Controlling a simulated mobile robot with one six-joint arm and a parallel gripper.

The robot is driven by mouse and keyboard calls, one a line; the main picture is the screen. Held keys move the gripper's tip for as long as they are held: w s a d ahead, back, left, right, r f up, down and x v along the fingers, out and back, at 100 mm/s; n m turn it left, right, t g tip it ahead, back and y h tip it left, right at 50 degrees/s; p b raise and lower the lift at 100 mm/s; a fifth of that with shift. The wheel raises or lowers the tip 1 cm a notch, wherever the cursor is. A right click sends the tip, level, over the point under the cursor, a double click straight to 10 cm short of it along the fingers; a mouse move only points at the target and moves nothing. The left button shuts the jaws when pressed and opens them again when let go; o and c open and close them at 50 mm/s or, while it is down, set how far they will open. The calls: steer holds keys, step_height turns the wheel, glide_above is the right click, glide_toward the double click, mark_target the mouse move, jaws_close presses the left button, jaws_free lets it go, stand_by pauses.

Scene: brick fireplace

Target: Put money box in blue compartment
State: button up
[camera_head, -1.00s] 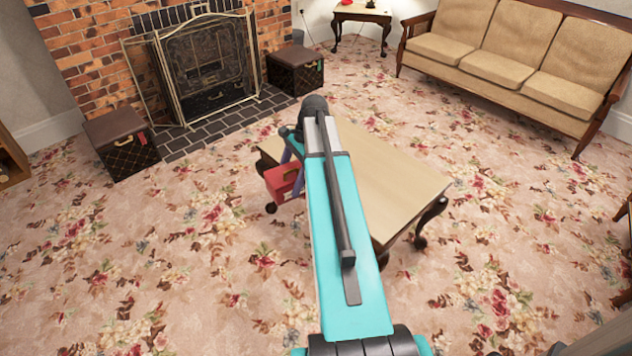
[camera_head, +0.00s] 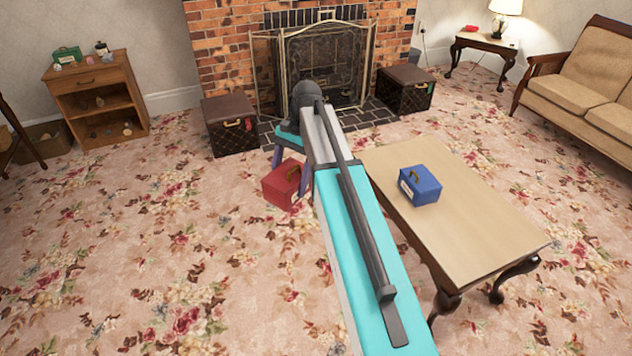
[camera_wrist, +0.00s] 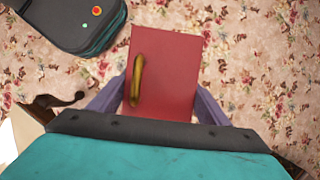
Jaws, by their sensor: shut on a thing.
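A red money box (camera_head: 284,184) with a brass-coloured handle is held above the carpet, left of the coffee table. It also shows in the wrist view (camera_wrist: 172,85), from its handle side. My gripper (camera_wrist: 158,100) is shut on it, with one purple finger at each side. In the head view my gripper (camera_head: 289,160) is partly hidden by the arm. A blue box (camera_head: 420,186) with a handle and a pale label stands on the coffee table. I cannot make out a blue compartment in these views.
The coffee table (camera_head: 480,235) stands right of my arm. A wooden cabinet (camera_head: 97,88) with open shelves, a green box (camera_head: 67,55) on top, is at back left. Two brown trunks (camera_head: 231,122) flank the fireplace. Carpet at left is clear.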

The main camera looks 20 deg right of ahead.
mark_target(275, 175)
steer(key=shift+n+g, duration=0.3)
steer(key=shift+n, duration=0.4)
steer(key=a, duration=0.1)
steer(key=a+r, duration=0.1)
steer(key=a, duration=0.2)
steer(key=shift+w+a+r, duration=0.1)
steer(key=shift+a+r, duration=0.15)
steer(key=shift+d, duration=0.1)
